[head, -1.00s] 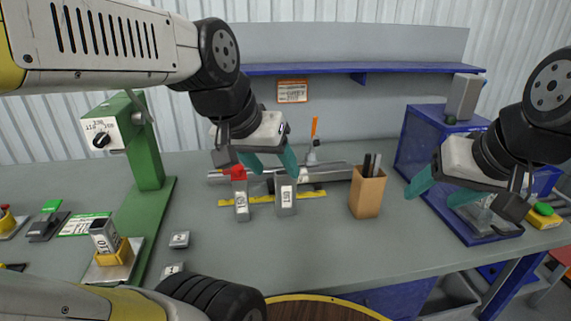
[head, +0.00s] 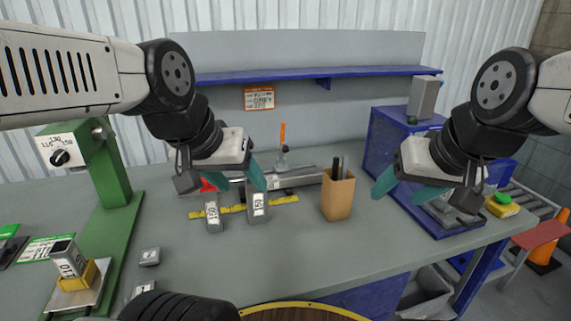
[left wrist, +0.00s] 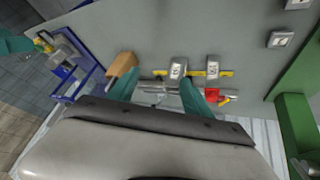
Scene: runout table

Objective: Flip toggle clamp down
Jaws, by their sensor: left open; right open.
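The toggle clamp (head: 281,160) stands at the back of the table behind a grey metal rail. Its orange handle (head: 282,133) points upright. My left gripper (head: 240,184) is open and empty, in front of and left of the clamp, above two grey labelled blocks. Its teal fingers hide part of the rail and the red piece (head: 207,186) beside it. In the left wrist view the open left fingers (left wrist: 158,92) straddle part of the rail; the red piece (left wrist: 212,94) shows near one finger. My right gripper (head: 405,192) is open and empty, right of the cardboard holder.
Two grey blocks (head: 213,214) (head: 258,206) stand by a yellow strip (head: 285,200). A cardboard holder (head: 338,197) with dark pens stands right of them. A green press (head: 112,180) is at left, a blue frame (head: 385,140) at right.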

